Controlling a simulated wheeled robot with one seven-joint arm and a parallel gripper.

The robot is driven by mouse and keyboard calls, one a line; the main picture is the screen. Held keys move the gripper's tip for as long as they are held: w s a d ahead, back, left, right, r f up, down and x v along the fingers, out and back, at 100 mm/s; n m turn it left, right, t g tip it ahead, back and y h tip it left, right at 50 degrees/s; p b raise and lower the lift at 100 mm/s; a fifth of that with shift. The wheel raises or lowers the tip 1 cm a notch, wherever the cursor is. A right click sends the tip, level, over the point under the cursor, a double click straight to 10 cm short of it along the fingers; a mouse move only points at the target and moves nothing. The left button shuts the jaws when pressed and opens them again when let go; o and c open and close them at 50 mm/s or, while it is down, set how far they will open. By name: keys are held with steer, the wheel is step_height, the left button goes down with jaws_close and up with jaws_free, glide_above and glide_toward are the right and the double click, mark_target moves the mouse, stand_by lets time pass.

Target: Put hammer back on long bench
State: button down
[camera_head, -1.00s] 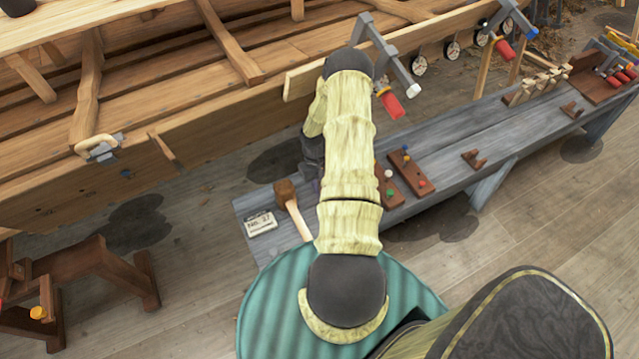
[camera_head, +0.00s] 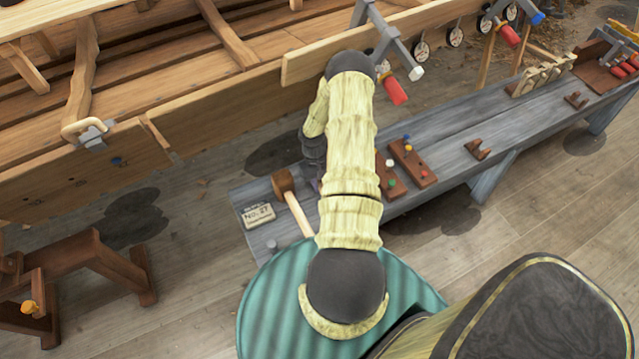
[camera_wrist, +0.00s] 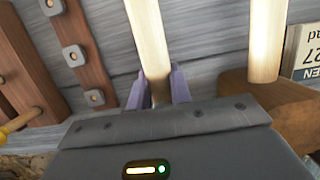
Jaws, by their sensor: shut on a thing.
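My gripper (camera_wrist: 158,85) has its purple fingers shut on a pale wooden handle, which I take to be the hammer (camera_wrist: 148,35). The handle runs up and away from the fingers in the wrist view; its head is hidden behind the gripper body. The long bench (camera_head: 450,150) is grey weathered wood, and its planks lie close behind the handle in the wrist view (camera_wrist: 215,45). I cannot tell whether the hammer touches the bench. In the head view my arm hides the gripper and the hammer.
A wooden mallet (camera_head: 283,182) lies on the bench's left end, right of my gripper in the wrist view (camera_wrist: 268,95). Beside it is a "No. 27" card (camera_head: 257,215). Brown peg boards (camera_head: 412,163) lie on the other side. The hull (camera_head: 215,115) stands behind.

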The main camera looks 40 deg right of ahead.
steer(key=shift+f, duration=0.35)
steer(key=c, duration=1.2)
jaws_free()
step_height(320, 180, up, 8)
steer(key=p, duration=0.5)
steer(key=shift+r, duration=0.1)
